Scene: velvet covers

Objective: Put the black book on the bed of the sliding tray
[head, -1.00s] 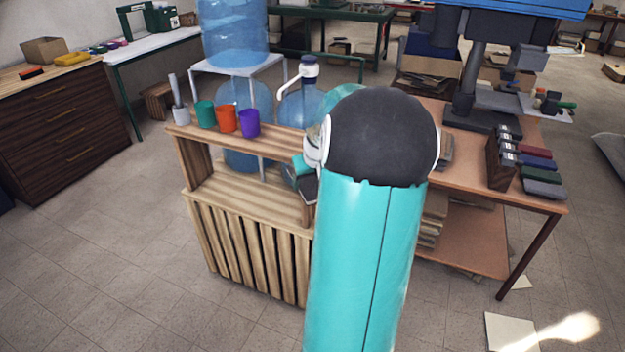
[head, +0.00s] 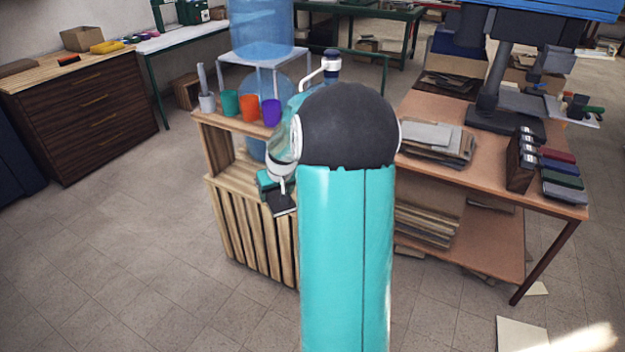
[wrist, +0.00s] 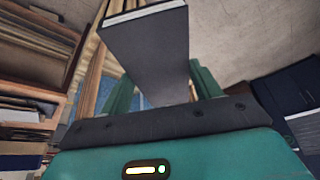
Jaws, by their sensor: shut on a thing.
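My gripper (head: 268,182) is shut on the black book (head: 283,203). In the head view it is left of my dark arm joint, in front of the wooden stand, and partly hidden by the arm. In the wrist view the book (wrist: 155,50) stands out between the two green fingers, its pale page edge at the top. The book appears clear of any surface. I cannot pick out the sliding tray for certain; a pale shelf (head: 590,119) with small items is at the right, beside the blue-topped machine.
The wooden stand (head: 250,232) bears green, orange and purple cups. Right of my arm, a brown table (head: 455,170) holds stacked papers (head: 430,138), a dark file holder (head: 521,162), several coloured books (head: 563,181) and the machine (head: 492,85). Open floor lies front left.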

